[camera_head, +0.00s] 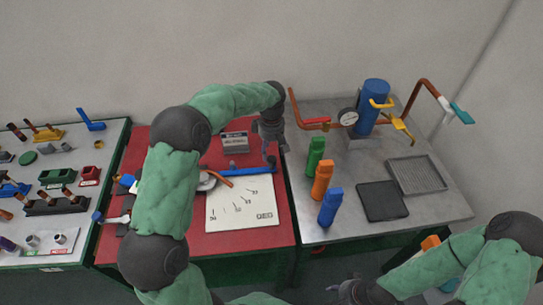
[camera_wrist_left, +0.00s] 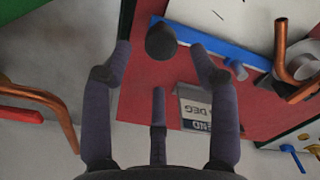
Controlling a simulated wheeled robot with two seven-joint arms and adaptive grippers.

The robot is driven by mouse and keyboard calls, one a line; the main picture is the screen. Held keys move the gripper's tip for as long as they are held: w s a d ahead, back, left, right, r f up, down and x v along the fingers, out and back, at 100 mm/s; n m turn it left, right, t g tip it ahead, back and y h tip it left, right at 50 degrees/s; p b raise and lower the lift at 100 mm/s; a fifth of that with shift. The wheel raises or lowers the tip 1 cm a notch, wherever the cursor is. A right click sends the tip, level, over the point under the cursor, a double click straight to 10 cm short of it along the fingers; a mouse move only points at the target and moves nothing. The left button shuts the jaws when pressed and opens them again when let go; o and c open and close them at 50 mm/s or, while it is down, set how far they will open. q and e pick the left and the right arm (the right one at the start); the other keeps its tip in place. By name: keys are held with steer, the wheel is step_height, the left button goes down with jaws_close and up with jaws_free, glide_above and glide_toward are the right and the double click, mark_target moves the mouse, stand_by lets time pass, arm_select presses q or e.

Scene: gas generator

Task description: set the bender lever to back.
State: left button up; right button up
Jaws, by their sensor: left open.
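The bender lever is a blue bar (camera_head: 243,169) with a dark round knob (camera_head: 271,161) at its right end. It lies across the red bench top behind a white angle plate (camera_head: 240,207). In the left wrist view the blue bar (camera_wrist_left: 215,45) runs along the upper part, with the dark knob (camera_wrist_left: 161,42) near the fingertips. My left gripper (camera_head: 269,147) is open above the knob. Its spread fingers (camera_wrist_left: 164,60) stand on either side of the knob, and nothing is gripped. My right gripper (camera_head: 345,290) is low at the bottom edge, partly seen.
A bent copper pipe (camera_head: 218,178) sits at the bender's left end, beside the bar. A small grey sign (camera_head: 235,142) stands behind the lever. The grey bench at right holds green (camera_head: 315,158), orange (camera_head: 322,180) and blue (camera_head: 330,207) upright items and a blue cylinder (camera_head: 372,105).

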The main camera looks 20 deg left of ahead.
arm_select(q)
step_height(320, 180, up, 7)
stand_by(0.3)
steer(key=shift+f, duration=0.1)
stand_by(0.4)
